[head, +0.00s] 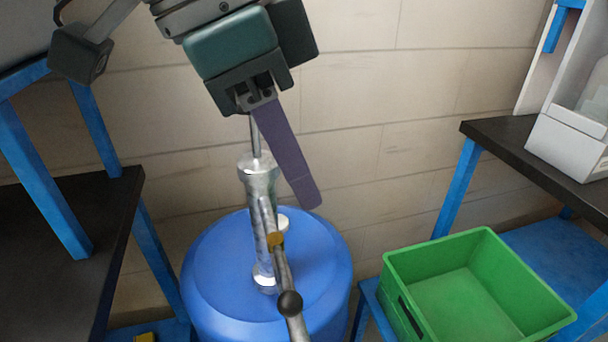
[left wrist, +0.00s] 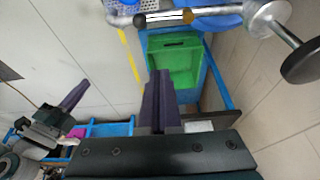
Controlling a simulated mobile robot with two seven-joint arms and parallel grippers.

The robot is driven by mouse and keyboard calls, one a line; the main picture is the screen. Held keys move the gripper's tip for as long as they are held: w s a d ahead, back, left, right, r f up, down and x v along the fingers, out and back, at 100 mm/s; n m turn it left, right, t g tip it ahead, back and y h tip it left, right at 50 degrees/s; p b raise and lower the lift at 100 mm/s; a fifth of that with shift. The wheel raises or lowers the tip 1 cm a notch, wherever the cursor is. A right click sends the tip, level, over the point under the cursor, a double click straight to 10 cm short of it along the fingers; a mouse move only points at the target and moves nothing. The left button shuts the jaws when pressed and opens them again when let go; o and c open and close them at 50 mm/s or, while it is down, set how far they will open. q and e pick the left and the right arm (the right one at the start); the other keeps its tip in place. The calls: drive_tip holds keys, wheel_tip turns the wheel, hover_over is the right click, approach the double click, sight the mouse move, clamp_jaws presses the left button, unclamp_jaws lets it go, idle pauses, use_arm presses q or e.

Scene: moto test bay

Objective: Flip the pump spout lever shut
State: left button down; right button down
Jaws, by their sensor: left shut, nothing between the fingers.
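The pump (head: 262,185) is a shiny metal cylinder standing on a blue drum (head: 215,265). Its spout (head: 298,328) runs toward the bottom of the head view. The spout lever (head: 290,303) has a black ball knob and lies along the spout from a brass-coloured joint (head: 276,240). The spout also shows at the top of the left wrist view (left wrist: 150,18). My left gripper (head: 310,200) is shut and empty, its purple fingers pointing down just right of the pump body in the head view, apart from the lever. My right gripper (left wrist: 78,94) shows at the left wrist view's lower left; its finger gap is unclear.
An empty green crate (head: 465,300) sits on a blue stand right of the drum. A dark-topped bench (head: 500,135) with white equipment (head: 565,145) is at the right, and another dark table (head: 60,270) at the left. A block wall (head: 370,80) stands behind.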

sight(282, 274)
use_arm(q)
wheel_tip(282, 274, down, 10)
drive_tip(key=shift+a, duration=0.25)
idle(0.3)
drive_tip(key=shift+s, duration=0.1)
